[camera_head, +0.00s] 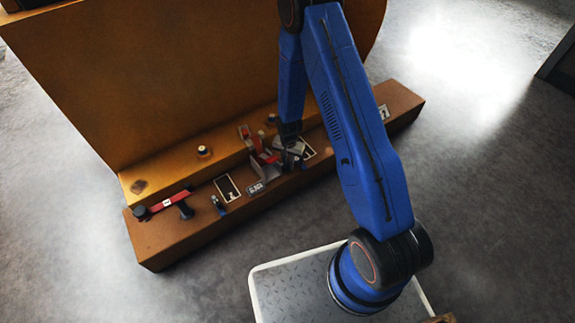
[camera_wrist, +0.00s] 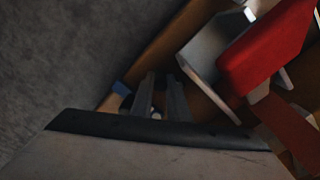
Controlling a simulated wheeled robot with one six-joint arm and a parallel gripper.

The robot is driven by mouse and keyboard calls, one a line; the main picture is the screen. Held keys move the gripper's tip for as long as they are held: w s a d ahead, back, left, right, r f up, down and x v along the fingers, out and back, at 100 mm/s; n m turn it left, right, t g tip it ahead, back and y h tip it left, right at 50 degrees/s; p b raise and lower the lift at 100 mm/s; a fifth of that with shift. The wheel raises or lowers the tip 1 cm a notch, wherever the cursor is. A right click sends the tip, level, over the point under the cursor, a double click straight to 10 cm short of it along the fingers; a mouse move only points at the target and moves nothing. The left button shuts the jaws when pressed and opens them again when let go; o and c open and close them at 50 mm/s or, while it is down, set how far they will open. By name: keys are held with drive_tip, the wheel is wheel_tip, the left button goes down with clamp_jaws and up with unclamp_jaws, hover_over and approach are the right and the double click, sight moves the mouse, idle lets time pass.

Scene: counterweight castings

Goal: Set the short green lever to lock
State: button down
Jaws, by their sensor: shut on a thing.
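My gripper (camera_wrist: 160,96) shows in the wrist view with its two grey fingers close together. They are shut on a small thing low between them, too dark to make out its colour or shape. In the head view my gripper (camera_head: 290,150) is down at the middle of the brown ledge (camera_head: 160,242), among red and grey parts. I cannot pick out a green lever in either view; it may be hidden by my gripper or in shadow. A small plate with lettering (camera_head: 255,188) is on the ledge's front, too small to read surely.
A red bar lever (camera_head: 168,203) with black ends lies at the ledge's left. A small blue part (camera_head: 218,204) stands near a framed panel (camera_head: 227,188). In the wrist view a red block (camera_wrist: 265,45) is close right of the fingers. Grey floor (camera_head: 60,180) is clear.

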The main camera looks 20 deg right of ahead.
drive_tip(key=n, duration=0.2)
drive_tip(key=w+d+n, duration=0.1)
drive_tip(key=n, duration=0.1)
drive_tip(key=shift+n, duration=0.3)
drive_tip(key=shift+w+d+n, duration=0.1)
drive_tip(key=shift+w+n, duration=0.2)
drive_tip(key=shift+n, duration=0.65)
drive_tip(key=shift+w+d+n, duration=0.1)
drive_tip(key=shift+w+n, duration=0.2)
drive_tip(key=shift+n, duration=0.65)
drive_tip(key=c, duration=1.7)
unclamp_jaws()
drive_tip(key=shift+r, duration=0.15)
wheel_tip(320, 180, up, 17)
drive_tip(key=shift+r, duration=0.1)
